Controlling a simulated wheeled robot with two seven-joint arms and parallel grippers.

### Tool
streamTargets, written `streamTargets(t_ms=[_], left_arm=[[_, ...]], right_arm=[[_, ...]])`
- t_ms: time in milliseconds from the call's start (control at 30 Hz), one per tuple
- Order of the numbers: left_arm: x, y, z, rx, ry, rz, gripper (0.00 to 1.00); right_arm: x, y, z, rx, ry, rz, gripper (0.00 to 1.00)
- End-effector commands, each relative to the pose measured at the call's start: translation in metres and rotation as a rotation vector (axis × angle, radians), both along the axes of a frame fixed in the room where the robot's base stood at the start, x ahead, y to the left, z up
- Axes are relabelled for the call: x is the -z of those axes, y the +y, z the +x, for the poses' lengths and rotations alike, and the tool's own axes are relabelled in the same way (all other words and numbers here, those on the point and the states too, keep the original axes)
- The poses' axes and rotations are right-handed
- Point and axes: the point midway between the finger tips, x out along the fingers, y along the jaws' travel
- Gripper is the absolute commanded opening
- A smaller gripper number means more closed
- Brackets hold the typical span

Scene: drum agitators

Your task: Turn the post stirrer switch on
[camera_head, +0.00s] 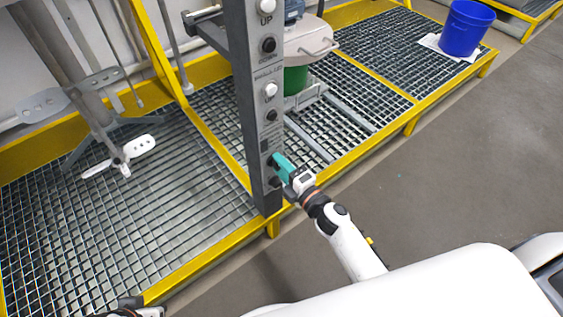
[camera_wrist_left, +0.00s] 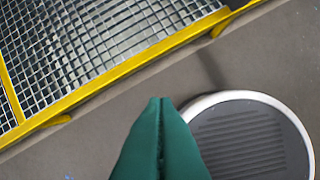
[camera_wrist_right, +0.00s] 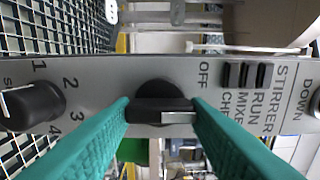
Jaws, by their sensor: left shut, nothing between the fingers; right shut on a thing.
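The grey control post (camera_head: 255,100) stands upright in the middle of the head view. In the right wrist view, its panel carries a black stirrer switch knob (camera_wrist_right: 158,100) beside the words OFF and STIRRER. A pale mark shows on the knob's right part, toward the OFF side. My right gripper (camera_head: 278,162) has its teal fingers shut on this knob; it also fills the right wrist view (camera_wrist_right: 160,108). My left gripper (camera_wrist_left: 161,100) is shut and empty above the floor, away from the post.
A speed dial (camera_wrist_right: 32,105) with numbers sits beside the switch. White buttons (camera_head: 271,90) are higher on the post. Grating platforms with yellow edges (camera_head: 205,262) lie around it. A drum mixer (camera_head: 297,80) and blue bucket (camera_head: 466,28) stand behind. The right floor is clear.

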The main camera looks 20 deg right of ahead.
Motion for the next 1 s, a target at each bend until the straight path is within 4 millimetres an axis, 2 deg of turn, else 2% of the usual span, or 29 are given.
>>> streamTargets(t_ms=[33, 267, 300, 400, 600, 800, 1000], left_arm=[[-0.007, 0.0, 0.001, 0.0, -0.003, 0.0, 0.0], [-0.02, -0.001, 0.002, 0.0, -0.005, -0.002, 0.0], [-0.007, -0.001, 0.005, 0.001, 0.006, -0.001, 0.0], [0.015, -0.002, 0.012, 0.003, 0.016, -0.001, 0.0], [0.051, -0.004, 0.018, 0.006, 0.033, 0.0, 0.0], [0.076, -0.005, 0.019, 0.008, 0.045, 0.0, 0.0], [0.09, -0.005, 0.018, 0.009, 0.05, 0.0, 0.0]], right_arm=[[-0.003, -0.001, 0.0, 0.001, 0.017, 0.041, 0.19], [-0.002, 0.0, 0.0, 0.001, 0.091, 0.245, 0.19], [-0.001, -0.001, 0.0, 0.001, 0.105, 0.279, 0.19], [-0.001, -0.001, 0.0, 0.001, 0.135, 0.362, 0.19], [0.0, -0.001, 0.0, 0.002, 0.184, 0.502, 0.19], [0.001, 0.0, 0.0, 0.001, 0.22, 0.601, 0.19], [0.002, 0.0, -0.001, 0.001, 0.239, 0.656, 0.19]])
